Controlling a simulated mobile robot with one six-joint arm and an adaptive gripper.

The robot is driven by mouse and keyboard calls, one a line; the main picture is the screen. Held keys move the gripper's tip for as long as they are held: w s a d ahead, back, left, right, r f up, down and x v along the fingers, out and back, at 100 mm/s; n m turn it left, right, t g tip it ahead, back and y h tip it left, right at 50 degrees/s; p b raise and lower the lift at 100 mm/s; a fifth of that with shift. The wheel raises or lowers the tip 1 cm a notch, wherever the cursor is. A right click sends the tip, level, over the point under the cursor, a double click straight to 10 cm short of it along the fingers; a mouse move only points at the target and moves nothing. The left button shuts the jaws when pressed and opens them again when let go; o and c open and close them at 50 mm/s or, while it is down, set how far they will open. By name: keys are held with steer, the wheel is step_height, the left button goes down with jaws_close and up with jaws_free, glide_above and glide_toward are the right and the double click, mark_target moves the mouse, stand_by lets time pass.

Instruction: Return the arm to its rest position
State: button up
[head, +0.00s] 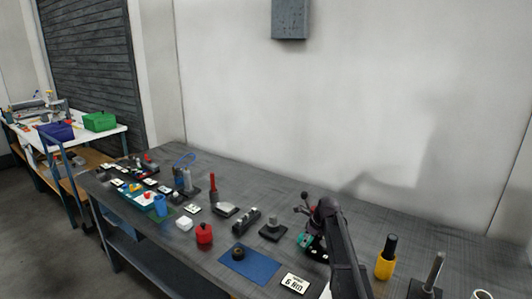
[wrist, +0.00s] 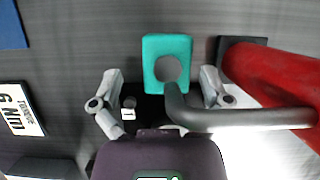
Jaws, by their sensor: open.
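My arm (head: 338,245) reaches over the dark workbench (head: 215,235) at the right in the head view. In the wrist view my gripper (wrist: 162,84) is open, its two grey fingers spread apart. A teal block with a round recess (wrist: 167,45) lies beyond and between the fingertips. A dark curved bar (wrist: 215,120) crosses in front of the right finger and runs toward a red cylinder (wrist: 270,85). I cannot tell whether the bar touches the finger. In the head view a teal piece (head: 304,240) shows beside my arm, which partly hides that spot.
A blue mat (head: 249,265) with a dark ring-like part and a "6 Nm" card (head: 295,283) lie left of my arm. A yellow holder (head: 384,268) and a post on a base (head: 432,275) stand to its right. Several small parts crowd the bench's left. The wall rises behind.

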steer(key=s+n, duration=0.1)
steer(key=s, duration=0.1)
steer(key=s+r+n+p, duration=0.1)
steer(key=s+n, duration=0.1)
steer(key=s+r+n+p, duration=0.1)
steer(key=s, duration=0.1)
steer(key=shift+s+d+r+n+h, duration=0.2)
steer(key=shift+d+n+h, duration=0.1)
steer(key=shift+d+h, duration=0.1)
steer(key=s+n, duration=0.2)
steer(key=s+r+n+p, duration=0.1)
steer(key=s+n, duration=0.1)
steer(key=s+a+n+p, duration=0.1)
steer(key=s+n, duration=0.1)
steer(key=s, duration=0.1)
steer(key=shift+r+g+h, duration=0.25)
steer(key=shift+g+h, duration=0.05)
steer(key=shift+g, duration=0.1)
steer(key=s+r+n+g+h+p, duration=0.1)
steer(key=s+r+n+p, duration=0.1)
steer(key=s+n, duration=0.5)
steer(key=s+r+n+h+p, duration=0.1)
steer(key=s+r+n+p, duration=0.1)
steer(key=s+n, duration=0.5)
steer(key=shift+s+a+g+p, duration=0.25)
steer(key=shift+s+g+p, duration=0.2)
steer(key=shift+s, duration=0.55)
